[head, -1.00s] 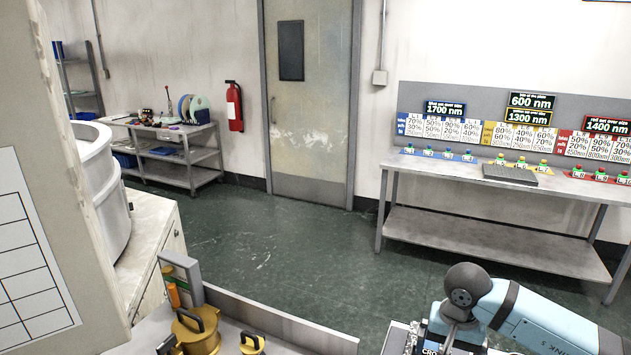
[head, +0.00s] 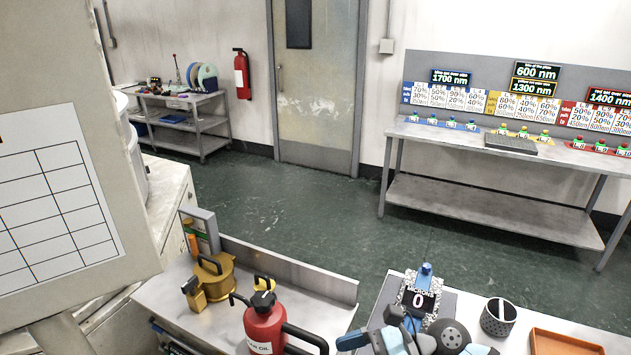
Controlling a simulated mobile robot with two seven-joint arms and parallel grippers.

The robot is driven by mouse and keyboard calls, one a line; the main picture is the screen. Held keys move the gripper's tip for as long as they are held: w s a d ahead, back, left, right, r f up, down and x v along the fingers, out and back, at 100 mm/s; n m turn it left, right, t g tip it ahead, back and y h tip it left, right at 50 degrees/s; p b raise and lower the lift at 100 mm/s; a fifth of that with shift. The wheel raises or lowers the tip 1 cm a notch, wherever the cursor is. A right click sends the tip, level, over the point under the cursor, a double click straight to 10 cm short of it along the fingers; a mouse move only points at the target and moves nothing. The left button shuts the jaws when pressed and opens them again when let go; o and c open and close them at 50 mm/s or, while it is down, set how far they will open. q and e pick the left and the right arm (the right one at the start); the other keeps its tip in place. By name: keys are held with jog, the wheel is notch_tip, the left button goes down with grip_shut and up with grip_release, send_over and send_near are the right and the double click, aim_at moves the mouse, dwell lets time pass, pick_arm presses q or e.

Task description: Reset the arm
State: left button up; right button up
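Light-blue and black parts of my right arm (head: 447,336) show at the bottom edge of the head view, right of centre. They lie in front of a gauge (head: 418,299) whose display reads 0 and partly cover its lower part. I cannot make out two clear fingertips of my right gripper, so its opening is not readable. My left arm and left gripper are not in view.
A red oil can (head: 265,328) and brass-coloured pieces (head: 216,275) stand on the metal bench (head: 160,297). Right of the gauge are a dark cup (head: 498,316) and an orange tray (head: 566,343). A long table (head: 470,205) stands behind, with clear floor before it.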

jog(key=s+d+f+n+t+h+p, duration=0.1)
jog(key=d+f+n+t+h, duration=0.35)
jog(key=n+t, duration=0.75)
jog(key=s+d+f+n+t+h+p, duration=0.1)
jog(key=d+f+n+t+h, duration=0.4)
jog(key=n, duration=1.2)
jog(key=s+d+f+m+g+h, duration=0.2)
jog(key=s+d+f+m+g, duration=0.1)
jog(key=s+f+m, duration=0.5)
jog(key=shift+s+d+f+m+g+p, duration=0.3)
jog(key=shift+s+m+g, duration=0.2)
jog(key=shift+s+m, duration=0.45)
